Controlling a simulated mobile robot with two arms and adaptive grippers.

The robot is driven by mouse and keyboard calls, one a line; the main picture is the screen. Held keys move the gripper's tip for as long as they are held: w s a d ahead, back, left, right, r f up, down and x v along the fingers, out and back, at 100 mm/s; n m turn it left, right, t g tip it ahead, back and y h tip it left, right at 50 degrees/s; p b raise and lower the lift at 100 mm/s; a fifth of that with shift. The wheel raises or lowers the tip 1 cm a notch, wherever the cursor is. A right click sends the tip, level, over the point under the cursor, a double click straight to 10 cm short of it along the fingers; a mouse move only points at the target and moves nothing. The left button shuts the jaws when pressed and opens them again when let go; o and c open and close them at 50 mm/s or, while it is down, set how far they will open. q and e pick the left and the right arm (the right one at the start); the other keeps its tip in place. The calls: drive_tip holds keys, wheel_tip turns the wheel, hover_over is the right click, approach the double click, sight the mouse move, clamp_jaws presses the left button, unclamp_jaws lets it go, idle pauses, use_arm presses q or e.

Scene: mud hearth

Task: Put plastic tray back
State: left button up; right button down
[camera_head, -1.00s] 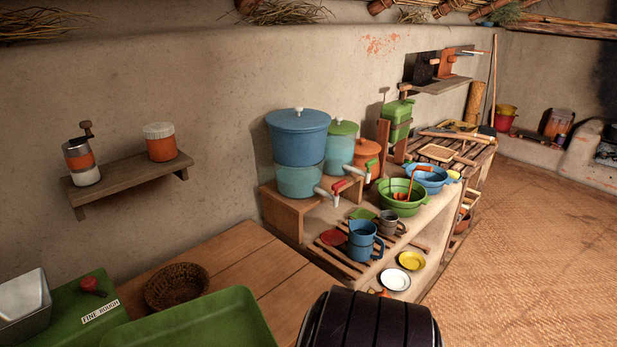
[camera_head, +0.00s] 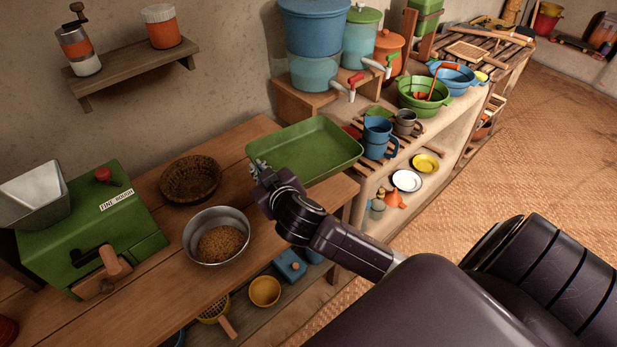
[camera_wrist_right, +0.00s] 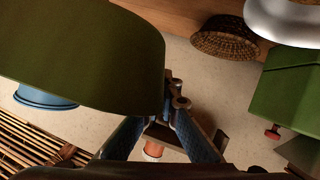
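The green plastic tray (camera_head: 318,150) is over the right end of the wooden table (camera_head: 110,318), face up and roughly level. Whether it touches the tabletop I cannot tell. My right gripper (camera_head: 262,174) is at the tray's left edge, with its fingers closed on the rim. In the right wrist view the tray (camera_wrist_right: 85,60) fills the upper left, and the fingers (camera_wrist_right: 168,103) meet at its edge. My left gripper is in neither current view.
A metal bowl of grain (camera_head: 218,238), a woven basket (camera_head: 190,179) and a green mill (camera_head: 92,236) stand left of the tray. A wall shelf (camera_head: 135,73) hangs above.

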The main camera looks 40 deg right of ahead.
sight(255, 142)
drive_tip(key=shift+n+y, duration=0.8)
drive_tip(key=shift+y, duration=0.1)
drive_tip(key=w+d+r, duration=0.1)
drive_tip(key=d, duration=0.1)
drive_tip(key=w+d+r, duration=0.1)
drive_tip(key=w, duration=0.1)
drive_tip(key=shift+w+d+r, duration=0.1)
drive_tip(key=shift+d+r, duration=0.2)
drive_tip(key=shift+d, duration=0.05)
wheel_tip(255, 142, down, 15)
drive_tip(key=shift+r, duration=0.1)
drive_tip(key=shift+f+b, duration=0.6)
drive_tip(key=shift+f, duration=1.9)
drive_tip(key=shift+f, duration=0.15)
drive_tip(key=c, duration=2.2)
unclamp_jaws()
drive_tip(key=shift+o, duration=0.2)
